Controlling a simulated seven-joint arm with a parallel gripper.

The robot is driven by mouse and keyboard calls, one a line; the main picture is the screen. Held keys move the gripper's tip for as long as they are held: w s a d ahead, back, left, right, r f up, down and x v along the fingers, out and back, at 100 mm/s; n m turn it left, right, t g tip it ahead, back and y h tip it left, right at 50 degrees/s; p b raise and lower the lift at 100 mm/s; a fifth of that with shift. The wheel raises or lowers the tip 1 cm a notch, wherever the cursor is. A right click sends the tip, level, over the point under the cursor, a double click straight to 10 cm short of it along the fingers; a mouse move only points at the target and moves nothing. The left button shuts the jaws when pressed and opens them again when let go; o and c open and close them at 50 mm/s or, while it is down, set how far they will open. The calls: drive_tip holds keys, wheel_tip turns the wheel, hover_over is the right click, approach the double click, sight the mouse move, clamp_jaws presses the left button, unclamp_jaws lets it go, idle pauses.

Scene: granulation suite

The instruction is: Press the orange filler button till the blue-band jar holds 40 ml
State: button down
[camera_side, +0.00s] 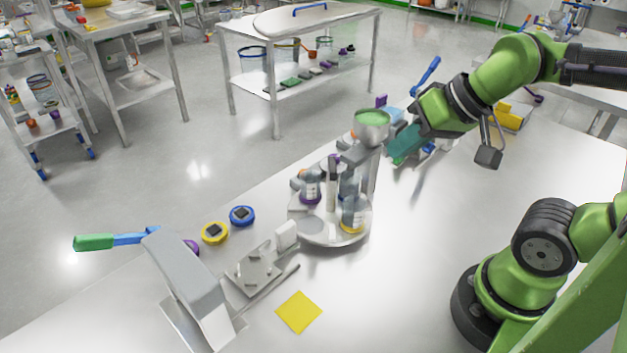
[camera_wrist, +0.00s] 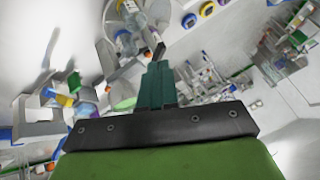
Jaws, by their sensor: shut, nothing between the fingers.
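My gripper (camera_side: 396,160) is shut and empty, its teal fingers pointing down and left, just right of the filler column. In the wrist view the closed fingertips (camera_wrist: 158,66) show near a small orange spot (camera_wrist: 148,55); I cannot tell if this is the filler button or if they touch. The filler has a hopper (camera_side: 372,127) with green contents above a round turntable (camera_side: 330,240). A purple-band jar (camera_side: 311,187) and a yellow-band jar (camera_side: 354,216) stand on the turntable. Another jar (camera_side: 349,184) stands behind, partly hidden; its band is unclear. No fill level is readable.
A blue ring-shaped piece (camera_side: 242,215) and a yellow one (camera_side: 214,232) lie left of the turntable. A grey stand (camera_side: 186,278), a metal plate fixture (camera_side: 256,273) and a yellow square (camera_side: 298,312) are in front. The bench right of the turntable is clear.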

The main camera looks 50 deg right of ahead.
drive_tip(key=w+d+f+n+h, duration=0.1)
drive_tip(key=w+f+n+h, duration=0.2)
drive_tip(key=w+n, duration=0.3)
drive_tip(key=w+d+f+n+g+h, duration=0.1)
drive_tip(key=w+f+n+h, duration=0.2)
drive_tip(key=w+n, duration=0.4)
drive_tip(key=w+d+f+n+h, duration=0.2)
drive_tip(key=w+n, duration=0.5)
drive_tip(key=w, duration=0.7)
drive_tip(key=shift+f+g+h, duration=0.4)
drive_tip(key=shift+f+h, duration=0.3)
drive_tip(key=shift+f, duration=0.2)
drive_tip(key=shift+f, duration=4.45)
drive_tip(key=shift+f, duration=0.1)
drive_tip(key=shift+f, duration=0.3)
